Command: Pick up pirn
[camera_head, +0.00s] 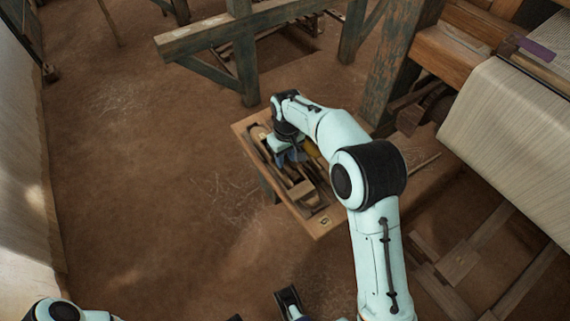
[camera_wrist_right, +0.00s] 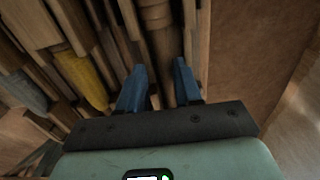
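A turned wooden rod with ringed ends, which looks like a bare pirn (camera_wrist_right: 162,42), lies in a wooden tray (camera_head: 318,228). My right gripper (camera_wrist_right: 160,83) has its two blue fingers apart, one on either side of the rod, with gaps visible. In the head view my right gripper (camera_head: 290,155) is low over the tray, and the arm hides part of the tray's contents. A yellow-wound piece (camera_wrist_right: 83,77) lies left of the fingers in the wrist view. My left arm (camera_head: 62,311) shows only at the bottom left edge; its fingers cannot be made out clearly.
Several wooden pieces and a grey-wound piece (camera_wrist_right: 22,92) crowd the tray left of the fingers. The loom's wooden frame (camera_head: 395,65) and cloth (camera_head: 520,140) stand to the right. A wooden beam (camera_head: 205,36) stands behind. The earth floor (camera_head: 150,180) at left is clear.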

